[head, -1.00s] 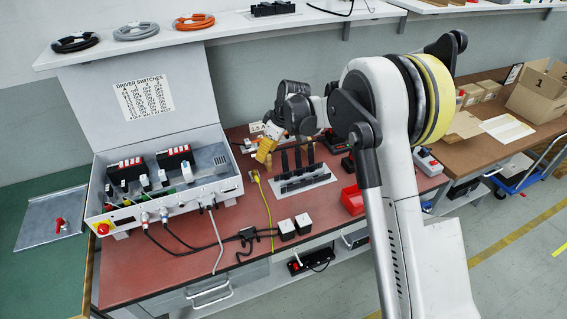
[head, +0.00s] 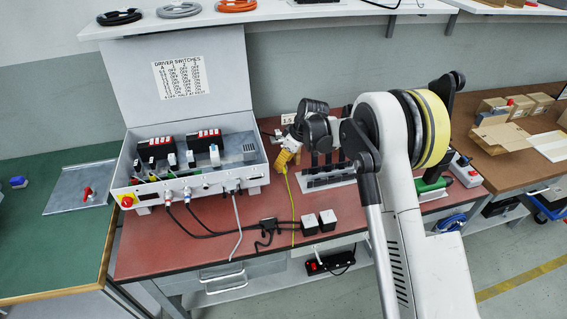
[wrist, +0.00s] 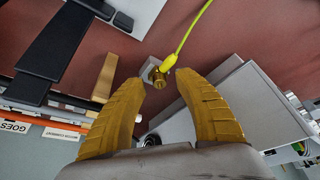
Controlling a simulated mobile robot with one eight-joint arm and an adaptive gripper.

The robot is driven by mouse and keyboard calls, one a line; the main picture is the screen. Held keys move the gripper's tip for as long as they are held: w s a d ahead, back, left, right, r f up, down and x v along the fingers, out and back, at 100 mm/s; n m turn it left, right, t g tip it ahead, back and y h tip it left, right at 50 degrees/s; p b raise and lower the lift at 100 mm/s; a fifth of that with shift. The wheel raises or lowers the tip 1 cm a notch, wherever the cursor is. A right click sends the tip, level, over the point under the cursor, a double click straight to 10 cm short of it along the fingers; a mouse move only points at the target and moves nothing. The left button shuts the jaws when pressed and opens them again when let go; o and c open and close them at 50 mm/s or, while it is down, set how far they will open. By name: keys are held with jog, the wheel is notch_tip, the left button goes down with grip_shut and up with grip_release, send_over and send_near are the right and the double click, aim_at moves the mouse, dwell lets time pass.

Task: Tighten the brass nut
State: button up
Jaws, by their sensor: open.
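The brass nut (wrist: 159,82) shows in the wrist view on a small grey metal block (wrist: 151,68), with a yellow cable (wrist: 190,35) leading away from it. My gripper (wrist: 160,84) has its two yellow fingers spread apart, one on each side of the nut as seen in this view. I cannot tell how far the nut is from the fingertips in depth. In the head view my gripper (head: 285,158) hangs over the red-brown bench, right of the open white control box. There it hides the nut; the yellow cable (head: 291,206) runs down the bench from it.
The white box (head: 195,185) with switches stands close left of my gripper. Dark holders (head: 328,176) stand to its right. A green bench (head: 50,235) is at left.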

jog(key=shift+c, duration=0.4)
grip_shut()
jog(key=m+t+h, duration=0.1)
jog(key=m, duration=0.3)
jog(key=shift+s+m+p, duration=0.1)
jog(key=shift+m+p, duration=0.2)
jog(key=shift+m, duration=0.1)
jog(key=shift+o, duration=0.4)
grip_release()
